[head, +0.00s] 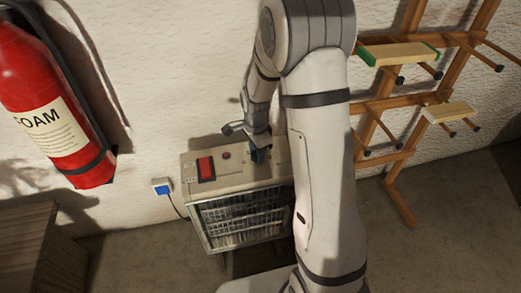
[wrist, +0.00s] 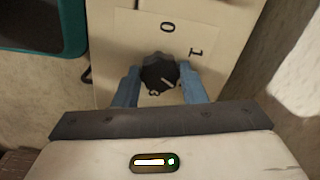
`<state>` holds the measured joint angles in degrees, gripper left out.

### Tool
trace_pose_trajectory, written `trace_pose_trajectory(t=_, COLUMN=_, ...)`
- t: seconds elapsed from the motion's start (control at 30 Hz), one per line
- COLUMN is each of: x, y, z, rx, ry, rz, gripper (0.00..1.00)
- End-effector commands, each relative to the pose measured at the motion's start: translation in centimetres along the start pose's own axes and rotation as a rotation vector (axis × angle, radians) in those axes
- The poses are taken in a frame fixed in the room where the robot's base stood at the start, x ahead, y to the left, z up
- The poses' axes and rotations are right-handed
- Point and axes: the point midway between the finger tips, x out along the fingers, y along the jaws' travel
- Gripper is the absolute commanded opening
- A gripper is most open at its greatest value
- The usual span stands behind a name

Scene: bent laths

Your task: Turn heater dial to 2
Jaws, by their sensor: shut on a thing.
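The heater (head: 186,172) is a beige box with a front grille, standing against the wall in the head view. Its black dial (wrist: 159,73) shows in the wrist view on a pale plate marked 0 at the top and 1 at the right. A partly hidden mark shows below the dial. The dial's white pointer line slants to the lower right, past the 1. My gripper (wrist: 160,86) is shut on the dial, one blue finger on each side. In the head view my gripper (head: 260,152) is at the heater's top, and the dial is hidden.
A red switch (head: 206,168) sits on the heater's top, left of my gripper. A red fire extinguisher (head: 45,100) hangs at the left. A wall socket with a blue plug (head: 162,187) is beside the heater. A wooden rack (head: 400,120) with pale laths stands at the right.

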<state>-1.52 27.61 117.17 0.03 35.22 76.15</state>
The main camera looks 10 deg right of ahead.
Motion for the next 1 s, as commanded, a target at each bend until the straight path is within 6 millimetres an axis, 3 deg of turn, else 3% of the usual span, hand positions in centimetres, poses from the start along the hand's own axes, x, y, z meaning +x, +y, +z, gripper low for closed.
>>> trace_pose_trajectory(t=0.4, x=-0.20, y=-0.28, z=-0.32, rx=0.007, ry=0.005, rz=-0.010, gripper=0.15)
trace_pose_trajectory(t=0.43, x=-0.20, y=-0.28, z=-0.32, rx=0.007, ry=0.005, rz=-0.010, gripper=0.38)
trace_pose_trajectory(t=0.6, x=-0.12, y=-0.17, z=-0.22, rx=0.007, ry=0.003, rz=-0.006, gripper=0.52)
trace_pose_trajectory(t=0.7, x=-0.08, y=-0.11, z=-0.17, rx=0.006, ry=0.002, rz=-0.004, gripper=0.59)
trace_pose_trajectory(t=1.0, x=-0.64, y=-0.07, z=-0.11, rx=0.006, ry=0.001, rz=-0.003, gripper=0.59)
